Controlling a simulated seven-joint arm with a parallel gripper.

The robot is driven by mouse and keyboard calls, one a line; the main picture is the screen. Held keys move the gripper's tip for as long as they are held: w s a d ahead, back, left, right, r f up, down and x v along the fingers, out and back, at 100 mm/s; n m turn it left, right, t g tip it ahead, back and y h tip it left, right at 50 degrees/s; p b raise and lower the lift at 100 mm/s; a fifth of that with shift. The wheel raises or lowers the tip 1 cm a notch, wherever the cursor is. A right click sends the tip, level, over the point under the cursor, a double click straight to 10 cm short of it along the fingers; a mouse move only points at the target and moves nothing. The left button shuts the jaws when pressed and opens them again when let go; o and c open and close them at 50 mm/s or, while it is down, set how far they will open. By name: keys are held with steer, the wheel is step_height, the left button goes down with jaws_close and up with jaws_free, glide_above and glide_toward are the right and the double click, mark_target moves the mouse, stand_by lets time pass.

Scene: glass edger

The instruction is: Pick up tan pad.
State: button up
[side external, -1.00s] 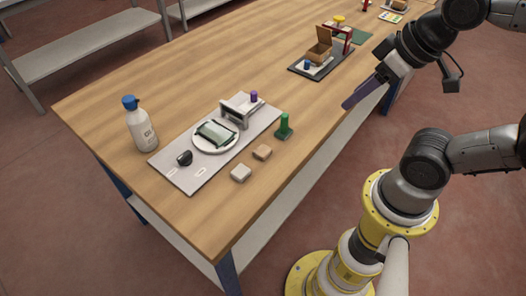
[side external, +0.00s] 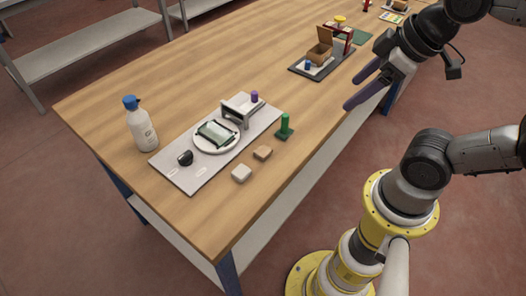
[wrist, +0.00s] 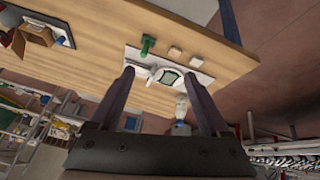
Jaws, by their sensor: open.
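The tan pad (side external: 263,153) is a small block lying on the wooden table beside the grey board, between a light grey pad (side external: 241,173) and a green post-shaped piece (side external: 284,127). The tan pad also shows near the top of the wrist view (wrist: 174,53). My gripper (side external: 355,93) is open and empty, with its two long dark purple fingers apart. It hangs above the table's near edge, well to the right of the tan pad. In the wrist view my gripper (wrist: 158,73) has a finger on either side.
The grey board (side external: 188,178) carries a white round plate with a green-edged glass, a grey bracket, a purple piece and a black knob. A white bottle (side external: 142,130) with a blue cap stands left. A dark tray (side external: 301,70) with an open box stands further back. Bare wood lies between.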

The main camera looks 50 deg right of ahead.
steer(key=w+r+n+g, duration=0.1)
steer(key=w+r+n, duration=0.1)
steer(key=w+n, duration=0.5)
steer(key=n+g, duration=0.5)
steer(key=n, duration=0.3)
glide_above(263, 150)
steer(key=f, duration=1.9)
steer(key=shift+w+d+f, duration=0.15)
steer(key=shift+w+f, duration=0.1)
steer(key=shift+f, duration=0.05)
steer(key=shift+s+f, duration=0.15)
steer(key=shift+f, duration=1.2)
steer(key=shift+s+f, duration=0.1)
steer(key=shift+f, duration=1.2)
steer(key=shift+c, duration=0.2)
jaws_close()
